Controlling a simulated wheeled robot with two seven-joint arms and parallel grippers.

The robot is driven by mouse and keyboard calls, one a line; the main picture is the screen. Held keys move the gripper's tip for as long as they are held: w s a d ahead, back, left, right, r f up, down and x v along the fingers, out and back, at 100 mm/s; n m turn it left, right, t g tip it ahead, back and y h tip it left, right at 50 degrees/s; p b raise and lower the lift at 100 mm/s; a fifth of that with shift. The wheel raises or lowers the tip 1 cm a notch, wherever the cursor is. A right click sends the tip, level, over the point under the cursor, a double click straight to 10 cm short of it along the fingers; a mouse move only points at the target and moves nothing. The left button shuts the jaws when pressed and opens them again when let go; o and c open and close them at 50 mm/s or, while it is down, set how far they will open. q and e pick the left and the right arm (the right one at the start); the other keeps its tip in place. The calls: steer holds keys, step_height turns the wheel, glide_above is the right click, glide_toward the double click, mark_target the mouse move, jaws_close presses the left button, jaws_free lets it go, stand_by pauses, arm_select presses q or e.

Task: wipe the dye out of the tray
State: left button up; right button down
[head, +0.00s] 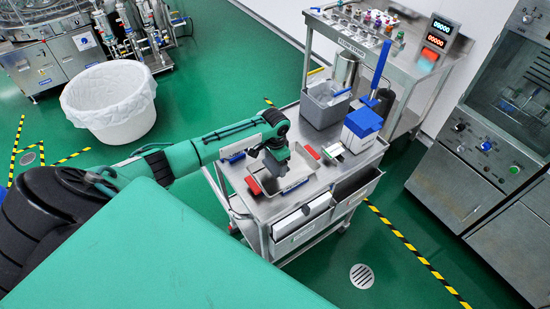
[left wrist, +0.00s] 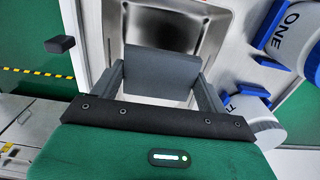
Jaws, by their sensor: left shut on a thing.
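My left gripper (head: 277,167) hangs over the metal tray (head: 300,180) on the steel cart. In the left wrist view the gripper (left wrist: 160,85) is shut on a grey block (left wrist: 162,72), held across between its two fingers. The tray (left wrist: 118,40) shows behind the block, with a shiny metal rim. A dark brownish patch shows on its floor; I cannot tell whether this is dye or shading. The block and gripper hide the near part of the tray. Whether the block touches the tray floor I cannot tell. My right gripper is not in view.
The cart also bears a grey bin (head: 323,106), a white box with a blue lid (head: 361,124) and small red items. White cylinders with blue parts (left wrist: 290,35) lie close right of the tray in the wrist view. A lined white tub (head: 110,105) stands left.

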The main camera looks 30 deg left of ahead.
arm_select(q)
steer(key=shift+r, duration=1.9)
